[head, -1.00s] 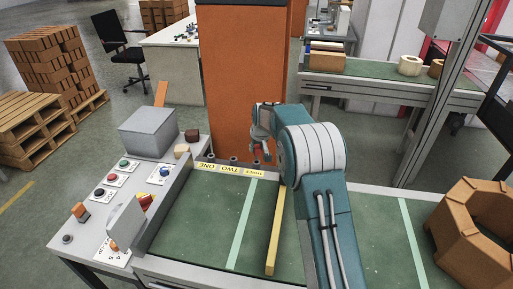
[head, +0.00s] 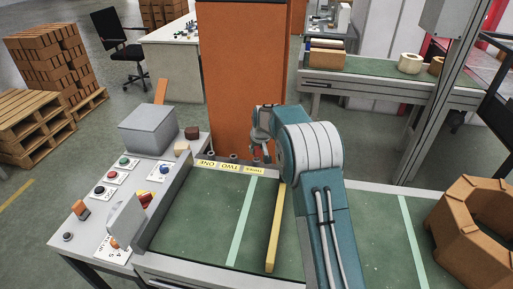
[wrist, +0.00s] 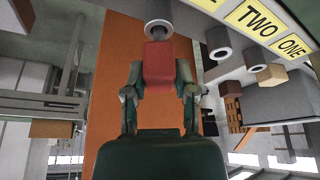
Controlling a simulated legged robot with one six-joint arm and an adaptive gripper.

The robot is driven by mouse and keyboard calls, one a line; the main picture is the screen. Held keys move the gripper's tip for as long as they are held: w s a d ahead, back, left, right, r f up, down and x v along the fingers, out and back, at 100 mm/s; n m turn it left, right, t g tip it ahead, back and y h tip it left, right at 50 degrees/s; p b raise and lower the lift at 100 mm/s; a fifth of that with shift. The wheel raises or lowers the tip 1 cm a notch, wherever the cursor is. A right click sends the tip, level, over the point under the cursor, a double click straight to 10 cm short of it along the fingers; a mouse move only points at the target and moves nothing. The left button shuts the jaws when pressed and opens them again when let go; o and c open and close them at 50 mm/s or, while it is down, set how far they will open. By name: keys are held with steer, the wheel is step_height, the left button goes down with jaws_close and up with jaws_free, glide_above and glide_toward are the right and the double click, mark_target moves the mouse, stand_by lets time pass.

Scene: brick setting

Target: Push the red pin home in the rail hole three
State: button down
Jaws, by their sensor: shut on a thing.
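The red pin (wrist: 159,66) is between the two fingers of my gripper (wrist: 160,80) in the wrist view. My gripper is shut on it. The pin's far end meets the mouth of a grey round socket (wrist: 159,12); how deep it sits cannot be told. In the head view my gripper (head: 262,150) is at the rail's far edge, over the yellow THREE label (head: 252,170).
A yellow bar (head: 274,228) lies on the green belt (head: 200,215) in front of the rail. A control panel (head: 100,205) with buttons and a grey box (head: 148,130) stand left. An orange column (head: 240,75) rises close behind the sockets. A brown octagonal block (head: 480,220) sits right.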

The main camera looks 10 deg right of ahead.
steer(key=shift+f, duration=1)
steer(key=shift+c, duration=1.7)
jaws_free()
steer(key=o, duration=0.3)
steer(key=shift+o, duration=0.2)
steer(key=shift+r, duration=3)
